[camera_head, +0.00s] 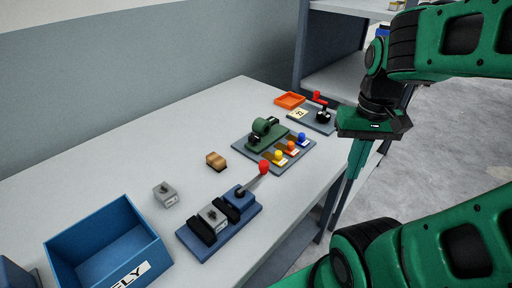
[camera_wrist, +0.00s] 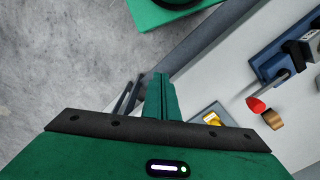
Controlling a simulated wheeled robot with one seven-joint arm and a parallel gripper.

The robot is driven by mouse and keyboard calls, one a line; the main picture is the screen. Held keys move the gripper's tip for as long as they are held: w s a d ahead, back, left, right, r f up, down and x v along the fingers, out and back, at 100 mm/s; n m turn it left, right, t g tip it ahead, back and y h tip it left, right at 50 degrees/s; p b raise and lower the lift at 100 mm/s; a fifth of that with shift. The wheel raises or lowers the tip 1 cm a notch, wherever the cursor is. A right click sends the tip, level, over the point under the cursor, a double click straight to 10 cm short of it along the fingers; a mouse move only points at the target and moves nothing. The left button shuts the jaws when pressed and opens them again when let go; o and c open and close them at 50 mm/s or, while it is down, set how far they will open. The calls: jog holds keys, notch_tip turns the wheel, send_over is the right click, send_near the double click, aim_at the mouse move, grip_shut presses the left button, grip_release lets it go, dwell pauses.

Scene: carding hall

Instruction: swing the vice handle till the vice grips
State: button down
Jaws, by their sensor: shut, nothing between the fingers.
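The vice (camera_head: 218,222) has a blue base and dark jaws and sits near the front edge of the bench. A grey block (camera_head: 212,214) sits between its jaws; I cannot tell whether the jaws press on it. The vice handle (camera_head: 253,181) is a grey rod with a red knob (camera_head: 264,168), pointing up and right. The knob also shows in the wrist view (camera_wrist: 256,104), at the right. My gripper (camera_head: 357,172) is shut and empty, pointing down beyond the bench's right edge, well apart from the handle. Its closed fingers show in the wrist view (camera_wrist: 160,92).
A blue bin (camera_head: 105,245) and a loose grey block (camera_head: 167,193) are left of the vice. A brown-topped block (camera_head: 216,161) lies mid-bench. A board with coloured knobs (camera_head: 275,145), a red-lever device (camera_head: 318,112) and an orange tray (camera_head: 290,100) stand farther back. Bare bench lies left.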

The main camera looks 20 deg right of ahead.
jog(key=w+a+r+n+g, duration=0.1)
jog(key=w+a+r+n, duration=0.3)
jog(key=w+a, duration=0.65)
jog(key=w+a+r+n+g, duration=0.3)
jog(key=w+a, duration=0.4)
jog(key=w, duration=0.6)
jog(key=s+f+t, duration=0.1)
jog(key=s+f, duration=0.5)
jog(key=f, duration=0.2)
jog(key=shift+s+d+f, duration=0.15)
jog(key=shift+d+f, duration=0.2)
